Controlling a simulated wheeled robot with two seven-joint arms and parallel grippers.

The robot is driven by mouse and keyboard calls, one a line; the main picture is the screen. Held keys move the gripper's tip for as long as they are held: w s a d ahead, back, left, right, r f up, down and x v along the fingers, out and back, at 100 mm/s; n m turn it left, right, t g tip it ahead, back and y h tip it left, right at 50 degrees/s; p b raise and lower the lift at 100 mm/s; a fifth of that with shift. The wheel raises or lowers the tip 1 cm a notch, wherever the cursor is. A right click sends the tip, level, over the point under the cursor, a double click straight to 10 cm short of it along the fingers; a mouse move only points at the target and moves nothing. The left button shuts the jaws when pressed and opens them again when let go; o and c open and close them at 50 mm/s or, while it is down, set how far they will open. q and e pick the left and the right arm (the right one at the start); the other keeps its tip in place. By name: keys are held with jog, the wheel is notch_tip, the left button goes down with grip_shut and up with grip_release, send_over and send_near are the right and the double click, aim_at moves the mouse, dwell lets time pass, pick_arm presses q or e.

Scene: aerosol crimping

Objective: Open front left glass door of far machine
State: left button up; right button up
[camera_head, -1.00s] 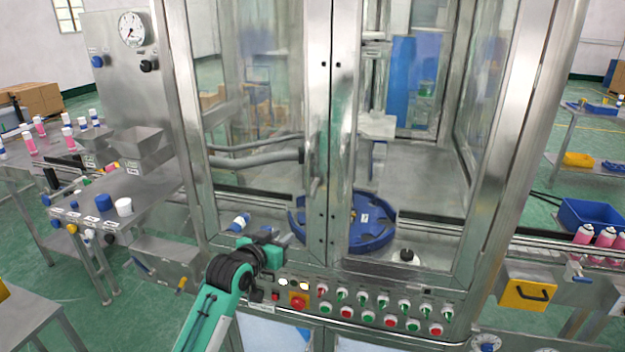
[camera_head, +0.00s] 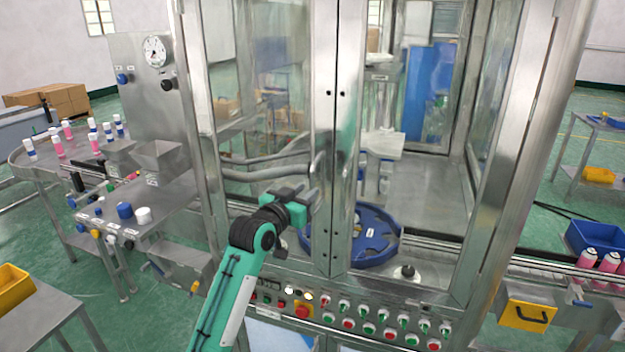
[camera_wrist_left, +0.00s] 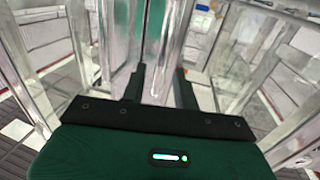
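The machine's front left glass door (camera_head: 262,110) looks shut, its steel frame against the centre seam. A curved steel handle (camera_head: 317,165) sits on that frame's right edge. My left gripper (camera_head: 312,198) is at the door's lower right, just below the visible part of the handle. In the left wrist view its two black fingers (camera_wrist_left: 160,88) are spread apart, with a shiny upright metal piece showing between and beyond them. I cannot tell whether they touch the handle. My right gripper is not in view.
The front right glass door (camera_head: 430,150) stands beside the seam, with a blue round turntable (camera_head: 375,235) behind the glass. A button panel (camera_head: 370,322) runs below the doors.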

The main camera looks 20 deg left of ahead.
aim_at(311, 187)
pick_arm(q)
jog(key=shift+p+x, duration=0.55)
jog(key=shift+x, duration=1.45)
grip_shut()
